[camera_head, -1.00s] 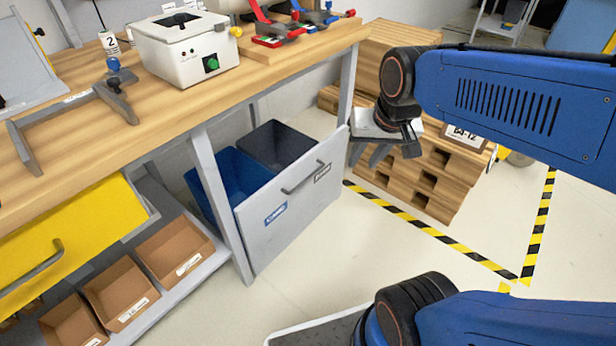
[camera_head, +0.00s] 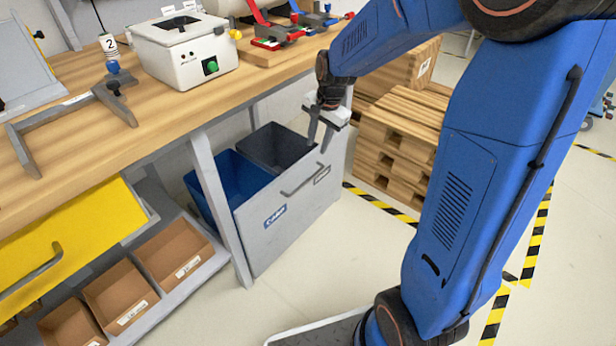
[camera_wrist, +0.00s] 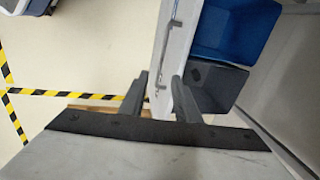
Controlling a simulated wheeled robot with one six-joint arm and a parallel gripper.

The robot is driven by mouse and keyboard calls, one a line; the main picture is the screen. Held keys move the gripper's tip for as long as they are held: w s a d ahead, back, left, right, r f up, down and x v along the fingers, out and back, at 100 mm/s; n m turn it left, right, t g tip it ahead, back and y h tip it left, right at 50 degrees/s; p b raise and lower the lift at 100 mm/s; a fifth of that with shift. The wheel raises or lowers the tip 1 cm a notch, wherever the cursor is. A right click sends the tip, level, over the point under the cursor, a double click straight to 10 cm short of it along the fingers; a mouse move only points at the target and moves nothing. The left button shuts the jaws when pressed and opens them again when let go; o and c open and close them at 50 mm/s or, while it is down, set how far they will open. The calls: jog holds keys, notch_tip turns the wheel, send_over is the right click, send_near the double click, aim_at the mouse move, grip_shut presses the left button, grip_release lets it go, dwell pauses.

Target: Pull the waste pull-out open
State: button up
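The waste pull-out stands out from under the bench. Its grey front panel (camera_head: 285,213) has a bar handle (camera_head: 301,178), and a blue bin (camera_head: 240,178) and a dark grey bin (camera_head: 275,148) sit behind it. My gripper (camera_head: 318,146) points down at the panel's top edge, near its right end. In the wrist view, my gripper (camera_wrist: 160,78) has its fingers apart, one on the handle side and one on the bin side of the front panel (camera_wrist: 183,60). The handle (camera_wrist: 169,45) shows beside the left finger. I cannot tell whether either finger touches the panel.
The wooden bench top (camera_head: 100,130) overhangs the pull-out, with a grey leg (camera_head: 218,205) left of it. Stacked pallets (camera_head: 395,145) are behind at right. The floor in front of the panel is clear.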

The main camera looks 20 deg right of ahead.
aim_at(307, 180)
jog(key=w+f, duration=0.1)
jog(key=f, duration=0.5)
jog(key=w+a+f, duration=0.1)
jog(key=f, duration=0.5)
jog(key=w+a+f, duration=0.1)
jog(key=w+f, duration=0.1)
jog(key=f, duration=0.4)
jog(key=shift+f, duration=0.2)
jog(key=shift+c, duration=0.5)
grip_shut()
